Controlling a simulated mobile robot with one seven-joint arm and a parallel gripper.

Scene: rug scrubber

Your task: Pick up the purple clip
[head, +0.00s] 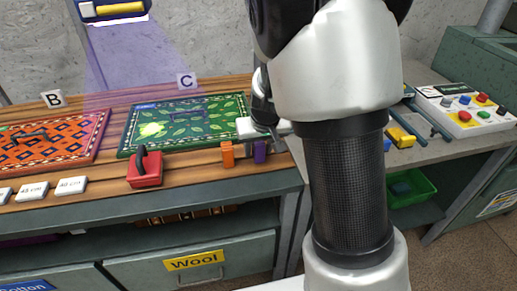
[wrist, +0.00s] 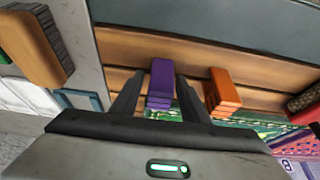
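The purple clip (head: 260,153) stands upright at the front edge of the wooden table, right of the orange clip (head: 227,154). In the wrist view the purple clip (wrist: 161,82) shows between the two dark fingers of my gripper (wrist: 160,80), with a gap on each side. My gripper (head: 275,138) is open and close to the clip in the head view, partly hidden by my arm. I cannot tell whether the fingertips reach past the clip's near face. The orange clip (wrist: 221,92) is just outside the right finger in the wrist view.
A green leaf-patterned rug (head: 190,122) lies behind the clips. A red tool with a black handle (head: 145,170) stands to their left. An orange rug (head: 50,142) lies further left. A control box with coloured buttons (head: 470,107) is on the right bench.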

